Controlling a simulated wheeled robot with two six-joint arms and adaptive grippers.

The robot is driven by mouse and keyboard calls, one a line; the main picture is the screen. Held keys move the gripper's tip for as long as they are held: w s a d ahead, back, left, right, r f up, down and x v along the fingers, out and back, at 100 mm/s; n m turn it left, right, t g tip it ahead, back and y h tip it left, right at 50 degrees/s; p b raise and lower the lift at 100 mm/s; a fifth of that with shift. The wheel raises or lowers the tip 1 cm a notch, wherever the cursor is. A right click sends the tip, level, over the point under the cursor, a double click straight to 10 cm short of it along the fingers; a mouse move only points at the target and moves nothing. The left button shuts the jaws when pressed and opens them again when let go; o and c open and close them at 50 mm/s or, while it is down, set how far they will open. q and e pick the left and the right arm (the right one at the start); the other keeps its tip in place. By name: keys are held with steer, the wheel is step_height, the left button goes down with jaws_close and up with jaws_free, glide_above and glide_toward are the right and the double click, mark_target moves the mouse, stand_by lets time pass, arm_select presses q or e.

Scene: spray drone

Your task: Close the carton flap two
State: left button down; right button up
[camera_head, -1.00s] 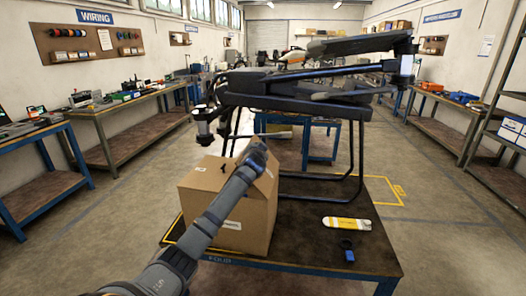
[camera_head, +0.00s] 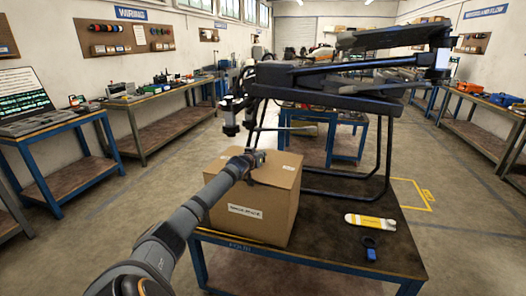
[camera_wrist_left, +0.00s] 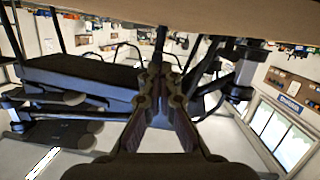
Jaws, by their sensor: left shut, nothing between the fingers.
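The cardboard carton (camera_head: 250,206) stands on the near left part of the work table. Its top (camera_head: 278,168) looks flat in the head view, and no flap visibly stands up. My forearm and gripper hide the top's left part, so the flaps there cannot be told apart. My left gripper (camera_head: 257,157) is shut and empty, at the back left of the carton's top; contact cannot be told. In the left wrist view the shut fingers (camera_wrist_left: 160,70) show at the middle, with a brown cardboard surface (camera_wrist_left: 220,14) along the upper edge. My right gripper is not in view.
A large dark drone (camera_head: 340,85) stands on its legs behind and right of the carton, close to my gripper. A yellow-and-white item (camera_head: 370,221) and a small blue-and-black item (camera_head: 370,246) lie on the work table (camera_head: 320,245) to the right.

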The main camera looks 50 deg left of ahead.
arm_select(q)
steer(key=shift+s+a+f+n, duration=0.1)
steer(key=shift+a+f+n, duration=0.15)
steer(key=shift+f, duration=0.45)
